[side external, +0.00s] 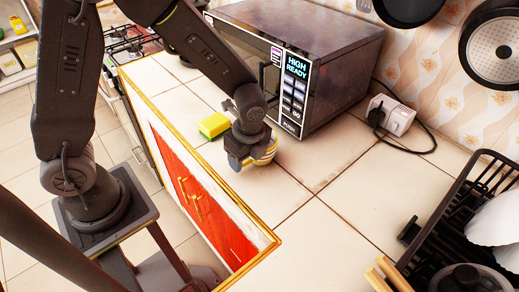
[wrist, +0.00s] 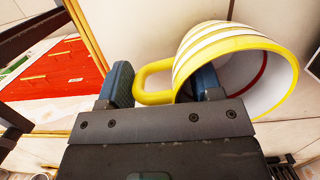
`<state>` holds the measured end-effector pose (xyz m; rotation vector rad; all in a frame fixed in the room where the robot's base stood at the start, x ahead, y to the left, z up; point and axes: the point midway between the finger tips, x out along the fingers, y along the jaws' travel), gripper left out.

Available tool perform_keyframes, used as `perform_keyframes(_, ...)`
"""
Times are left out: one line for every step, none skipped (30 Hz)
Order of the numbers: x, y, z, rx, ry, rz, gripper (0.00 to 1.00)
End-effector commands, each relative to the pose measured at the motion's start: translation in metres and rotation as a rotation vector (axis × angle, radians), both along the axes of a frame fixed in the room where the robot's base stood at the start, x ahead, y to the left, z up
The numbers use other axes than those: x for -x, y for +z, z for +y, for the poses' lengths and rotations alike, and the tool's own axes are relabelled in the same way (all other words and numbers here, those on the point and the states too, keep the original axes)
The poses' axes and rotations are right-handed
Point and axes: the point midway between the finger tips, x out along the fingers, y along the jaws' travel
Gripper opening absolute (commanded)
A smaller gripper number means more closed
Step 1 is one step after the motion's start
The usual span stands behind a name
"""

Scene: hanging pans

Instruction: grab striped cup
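The striped cup (wrist: 225,42), yellow and white, is large in the wrist view, its mouth facing the camera and its yellow handle (wrist: 152,82) pointing left. In the side view the cup (side external: 266,155) is on the counter in front of the microwave, partly hidden by my gripper (side external: 246,146). In the wrist view my gripper (wrist: 160,84) is open. Its left finger is beyond the handle's left side, and its right finger appears inside the cup's mouth. The handle and the near cup wall lie between the fingers. A gap shows by the left finger; I cannot tell if either finger touches.
A microwave (side external: 310,50) stands just behind the cup. A yellow-green sponge (side external: 213,125) lies to the left. A black dish rack (side external: 465,215) is at the right and a white socket box (side external: 392,115) behind. The counter (side external: 320,225) in front is clear, ending at a yellow edge.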

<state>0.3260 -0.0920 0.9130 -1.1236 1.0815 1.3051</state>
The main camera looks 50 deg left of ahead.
Motion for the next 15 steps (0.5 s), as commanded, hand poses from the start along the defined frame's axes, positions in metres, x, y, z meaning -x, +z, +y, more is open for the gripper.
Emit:
perform_keyframes(0.0002, 0.0001, 0.0000, 0.000, 0.000, 0.001, 0.54)
perform_keyframes(0.0002, 0.0001, 0.0000, 0.000, 0.000, 0.001, 0.51)
perform_keyframes(0.0002, 0.0001, 0.0000, 0.000, 0.000, 0.001, 0.47)
perform_keyframes(0.0002, 0.0001, 0.0000, 0.000, 0.000, 0.001, 0.44)
perform_keyframes(0.0003, 0.0001, 0.0000, 0.000, 0.000, 0.001, 0.42)
perform_keyframes(0.0003, 0.0001, 0.0000, 0.000, 0.000, 0.001, 0.38)
perform_keyframes(0.0003, 0.0001, 0.0000, 0.000, 0.000, 0.001, 0.35)
perform_keyframes(0.0003, 0.0001, 0.0000, 0.000, 0.000, 0.001, 0.32)
perform_keyframes(0.0003, 0.0001, -0.0001, 0.000, 0.000, 0.001, 0.28)
perform_keyframes(0.0003, 0.0001, -0.0001, 0.000, 0.000, 0.001, 0.25)
perform_keyframes(0.0003, 0.0001, -0.0001, 0.000, 0.000, 0.001, 0.22)
perform_keyframes(0.0003, 0.0001, -0.0001, 0.000, 0.000, 0.001, 0.19)
perform_keyframes(0.0003, 0.0001, 0.0000, 0.000, 0.000, 0.001, 0.16)
perform_keyframes(0.0001, 0.0003, -0.0001, 0.000, 0.000, 0.000, 0.15)
perform_keyframes(0.0001, 0.0003, -0.0001, 0.000, 0.000, 0.000, 0.15)
